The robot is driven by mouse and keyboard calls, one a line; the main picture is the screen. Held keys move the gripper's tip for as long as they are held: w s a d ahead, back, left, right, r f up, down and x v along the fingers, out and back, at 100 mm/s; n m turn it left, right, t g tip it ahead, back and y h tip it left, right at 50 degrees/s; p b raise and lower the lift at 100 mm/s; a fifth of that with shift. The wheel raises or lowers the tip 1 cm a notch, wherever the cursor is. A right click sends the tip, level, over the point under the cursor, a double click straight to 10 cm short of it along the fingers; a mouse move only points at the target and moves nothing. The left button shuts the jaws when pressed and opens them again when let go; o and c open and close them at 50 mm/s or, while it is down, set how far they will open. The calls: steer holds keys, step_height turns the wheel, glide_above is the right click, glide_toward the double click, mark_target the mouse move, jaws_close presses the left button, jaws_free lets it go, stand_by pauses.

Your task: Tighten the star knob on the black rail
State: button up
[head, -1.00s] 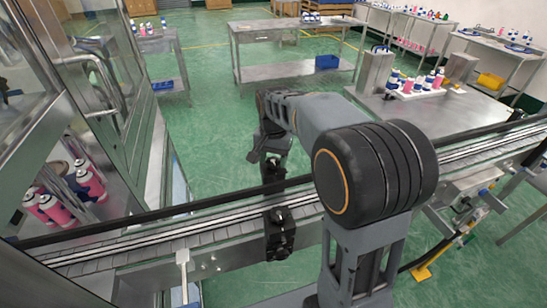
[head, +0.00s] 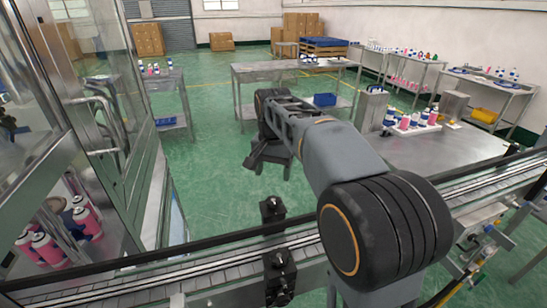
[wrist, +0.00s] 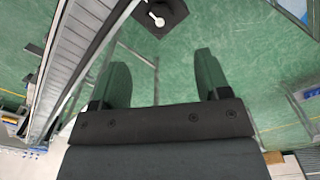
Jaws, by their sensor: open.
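The black rail (head: 130,259) runs along the conveyor in the head view. Two dark clamp-like blocks sit at it, a far one (head: 272,208) and a near one (head: 279,275); I cannot make out a star-shaped knob on either. In the wrist view, a black block (wrist: 178,12) with a pale round-headed pin (wrist: 157,18) shows at the top edge, beyond my fingertips and partly cut off. My gripper (wrist: 160,62) is open and empty, its two dark fingers apart. In the head view my gripper (head: 254,162) hangs above and beyond the far block, touching nothing.
The conveyor (head: 220,272) crosses the front. A glass-doored machine with pink cans (head: 85,220) stands at the left. A steel table (head: 450,150) with a white tray of bottles (head: 410,130) is at the right. Green floor (head: 210,190) behind the conveyor is clear.

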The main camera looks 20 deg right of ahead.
step_height(320, 180, up, 4)
steer(key=shift+r, duration=0.1)
stand_by(0.7)
